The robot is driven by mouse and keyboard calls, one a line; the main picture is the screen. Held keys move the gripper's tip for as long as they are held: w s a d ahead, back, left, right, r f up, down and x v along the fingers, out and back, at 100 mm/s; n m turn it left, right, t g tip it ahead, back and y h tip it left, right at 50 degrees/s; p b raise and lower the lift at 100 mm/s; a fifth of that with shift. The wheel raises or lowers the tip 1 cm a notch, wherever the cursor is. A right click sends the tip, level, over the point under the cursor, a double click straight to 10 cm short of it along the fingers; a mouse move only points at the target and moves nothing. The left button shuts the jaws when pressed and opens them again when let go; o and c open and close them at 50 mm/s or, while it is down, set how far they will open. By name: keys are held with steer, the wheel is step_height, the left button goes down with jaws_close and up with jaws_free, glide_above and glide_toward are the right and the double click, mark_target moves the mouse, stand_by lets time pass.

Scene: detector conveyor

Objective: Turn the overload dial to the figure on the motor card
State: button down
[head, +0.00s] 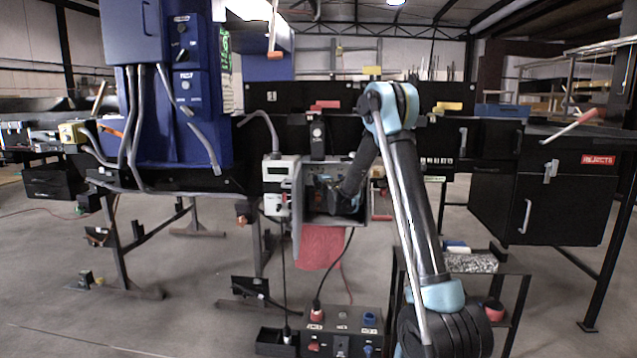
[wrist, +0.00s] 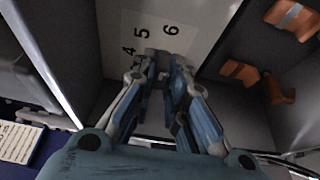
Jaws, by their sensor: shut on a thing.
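My gripper (wrist: 165,62) is inside an open grey box (head: 299,240) on the front of the conveyor. In the wrist view its dark fingertips are closed together against a pale scale plate (wrist: 205,25) printed with the figures 4, 5 and 6. The overload dial is hidden between and behind the fingertips, so I cannot read its setting. My gripper also shows small and dark in the head view (head: 342,196). A pale printed card (wrist: 17,142) lies at the lower left of the wrist view, and its text is too small to read.
Orange parts (wrist: 240,71) stand to the right of the fingers. A white unit with a small display (head: 280,170) is left of the box. A socket box with cables (head: 340,325) stands below.

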steer(key=shift+s+f+m, duration=0.1)
steer(key=shift+f+m, duration=0.15)
steer(key=shift+m, duration=0.65)
steer(key=shift+a+f+m+t+h, duration=0.15)
steer(key=shift+m+t+h, duration=0.75)
steer(key=shift+m, duration=2.15)
steer(key=shift+a+f+m+t+h, duration=0.2)
steer(key=shift+m+t+h, duration=0.7)
steer(key=shift+m, duration=2.1)
steer(key=shift+a+r+m+t+h, duration=0.2)
steer(key=shift+m+t+h, duration=0.7)
steer(key=shift+m, duration=2.15)
steer(key=shift+f, duration=0.1)
steer(key=c, duration=1.6)
jaws_free()
steer(key=shift+m, duration=0.3)
steer(key=v, duration=0.7)
steer(key=shift+f, duration=0.2)
